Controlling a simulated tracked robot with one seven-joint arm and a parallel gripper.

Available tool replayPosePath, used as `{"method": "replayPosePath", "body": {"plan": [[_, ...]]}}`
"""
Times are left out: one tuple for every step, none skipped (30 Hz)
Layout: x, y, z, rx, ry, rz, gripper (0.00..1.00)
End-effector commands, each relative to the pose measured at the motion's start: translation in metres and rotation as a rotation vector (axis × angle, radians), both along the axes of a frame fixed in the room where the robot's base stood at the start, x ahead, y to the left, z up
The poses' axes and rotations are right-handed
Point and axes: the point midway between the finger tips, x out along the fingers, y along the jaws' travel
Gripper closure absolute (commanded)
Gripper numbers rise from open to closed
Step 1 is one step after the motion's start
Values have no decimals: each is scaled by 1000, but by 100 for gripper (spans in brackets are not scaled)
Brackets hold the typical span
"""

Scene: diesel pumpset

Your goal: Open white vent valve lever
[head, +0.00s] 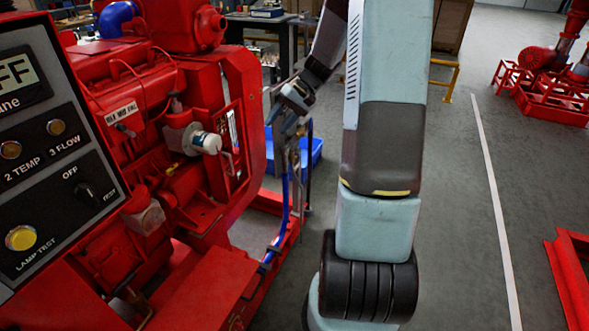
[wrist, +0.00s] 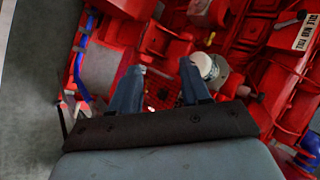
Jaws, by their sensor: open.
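I cannot pick out the white vent valve lever with certainty in either view. My gripper (head: 284,122) is in front of the engine's right side in the head view, near the top of upright pipes with a blue hose (head: 284,205). In the wrist view my gripper (wrist: 160,78) has its two fingers apart with nothing between them. A white-capped cylinder (head: 206,142) sticks out of the red engine (head: 240,85). It also shows in the wrist view (wrist: 204,66), just right of the right finger. My gripper and arm hide part of the pipes.
A control panel (head: 50,150) with lamps and a knob fills the left of the head view. A blue bin (head: 312,152) sits behind the pipes. A workbench (head: 262,22) stands at the back. The grey floor to the right (head: 455,200) is largely clear.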

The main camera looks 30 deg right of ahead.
Motion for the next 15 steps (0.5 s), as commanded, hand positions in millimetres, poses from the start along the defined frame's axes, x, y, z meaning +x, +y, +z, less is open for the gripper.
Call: {"method": "replayPosePath", "body": {"plan": [[7,-10,-14,39,3,-16,53],[11,-14,-20,60,1,-24,53],[17,-20,-29,87,-4,-34,53],[21,-25,-36,109,-7,-43,53],[24,-30,-43,130,-11,-53,53],[29,-36,-53,157,-18,-67,53],[32,-41,-60,178,-21,-77,53],[36,-46,-67,200,-27,-87,53],[40,-53,-76,227,-35,-101,53],[43,-57,-84,248,-41,-113,53],[46,-63,-91,269,-48,-125,53],[50,-70,-101,294,-59,-143,53],[52,-75,-108,315,-65,-155,53],[54,-81,-116,334,-74,-170,53],[58,-87,-126,361,-86,-187,53]]}}
